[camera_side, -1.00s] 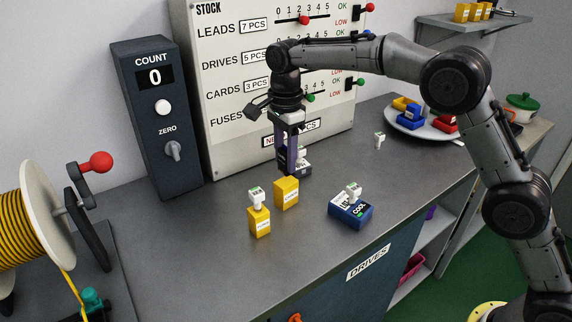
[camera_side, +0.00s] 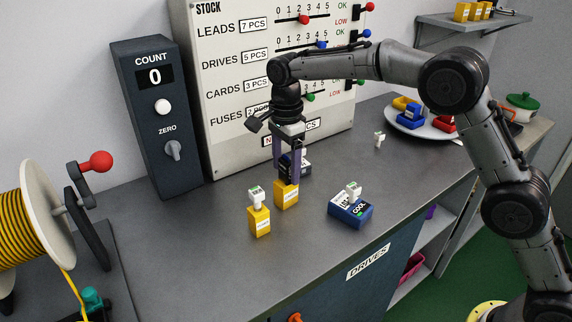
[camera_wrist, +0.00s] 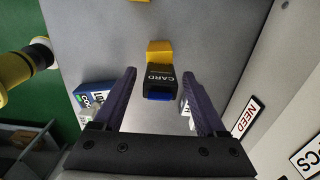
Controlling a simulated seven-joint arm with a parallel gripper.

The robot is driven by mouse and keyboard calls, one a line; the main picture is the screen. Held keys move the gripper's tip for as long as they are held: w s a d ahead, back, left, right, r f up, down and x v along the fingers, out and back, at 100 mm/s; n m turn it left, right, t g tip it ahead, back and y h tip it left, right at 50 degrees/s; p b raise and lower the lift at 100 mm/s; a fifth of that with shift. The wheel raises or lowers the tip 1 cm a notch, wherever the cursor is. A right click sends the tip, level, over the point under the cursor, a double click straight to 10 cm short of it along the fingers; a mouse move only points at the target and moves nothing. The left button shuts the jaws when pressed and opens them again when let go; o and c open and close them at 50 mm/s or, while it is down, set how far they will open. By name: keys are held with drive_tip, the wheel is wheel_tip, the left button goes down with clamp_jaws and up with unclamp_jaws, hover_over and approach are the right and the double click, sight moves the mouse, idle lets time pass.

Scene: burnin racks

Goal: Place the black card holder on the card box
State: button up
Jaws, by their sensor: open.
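A black piece with a "CARD" label and a blue end, the black card holder (camera_wrist: 158,76), shows between my fingers in the wrist view. My gripper (camera_side: 287,180) points down with its jaws open; the fingers (camera_wrist: 161,72) stand on either side of the holder. A plain-topped yellow box (camera_side: 286,195) stands close below the fingertips; it also shows beyond the holder in the wrist view (camera_wrist: 159,50). A black and white piece (camera_side: 302,166) shows partly hidden behind my fingers. I cannot tell which box is the card box, or whether holder and yellow box touch.
A yellow block with a white top (camera_side: 260,218) stands left of the yellow box. A blue and white box (camera_side: 350,209) lies to the right. A small white piece (camera_side: 380,139) and a plate of coloured pieces (camera_side: 407,132) are further back.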

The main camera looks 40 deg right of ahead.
sight(287, 160)
wheel_tip(287, 160, up, 11)
drive_tip(key=shift+f, duration=0.1)
drive_tip(key=shift+r, duration=0.75)
drive_tip(key=s+d+r+n+t, duration=0.25)
drive_tip(key=s+d+n, duration=0.25)
drive_tip(key=s, duration=0.4)
drive_tip(key=s+d+r+n+t, duration=0.1)
drive_tip(key=s+d+r+n, duration=0.3)
drive_tip(key=s, duration=0.5)
drive_tip(key=s+d+f+n+t, duration=0.1)
drive_tip(key=s+f+n, duration=0.3)
drive_tip(key=s, duration=0.5)
drive_tip(key=s+d+f+n+t, duration=0.1)
drive_tip(key=s+d+f+n, duration=0.2)
drive_tip(key=s+f+n, duration=0.2)
drive_tip(key=s+f, duration=0.2)
drive_tip(key=s, duration=0.2)
drive_tip(key=shift+d, duration=0.25)
drive_tip(key=shift+f, duration=0.1)
